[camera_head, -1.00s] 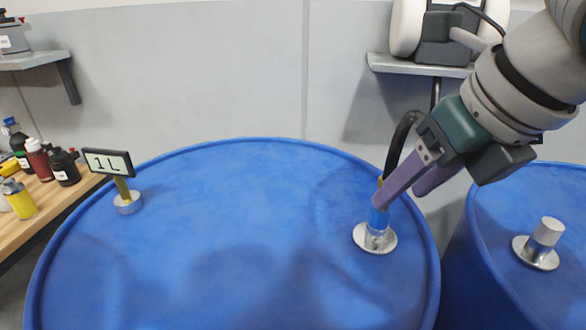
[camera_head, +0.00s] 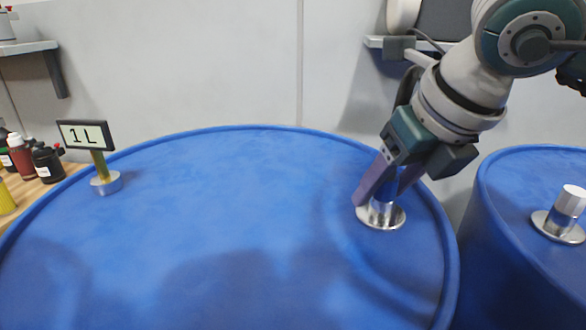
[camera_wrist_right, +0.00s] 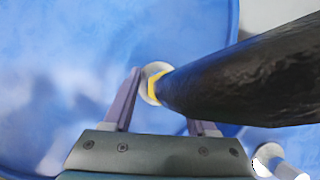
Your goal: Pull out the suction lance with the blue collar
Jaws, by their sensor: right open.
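The suction lance stands upright in the blue drum (camera_head: 220,220), in a round metal fitting (camera_head: 388,219) near the drum's right rim. Its blue collar (camera_head: 387,190) is mostly hidden by my fingers in the head view. A black hose (camera_head: 404,90) rises behind my gripper. In the right wrist view the thick black hose (camera_wrist_right: 245,85) crosses the picture, with a yellow ring (camera_wrist_right: 154,86) at its lower end. My right gripper (camera_head: 383,195) is open, its purple fingers to either side of the lance, just above the fitting. Contact cannot be told. My left gripper is out of view.
A "1L" display (camera_head: 84,135) on a yellow stem stands at the drum's left. A second blue drum (camera_head: 500,240) with a metal cap (camera_head: 568,203) is close on the right. Bottles (camera_head: 46,162) stand on a bench at the left. A wall shelf (camera_head: 376,42) is behind my arm.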

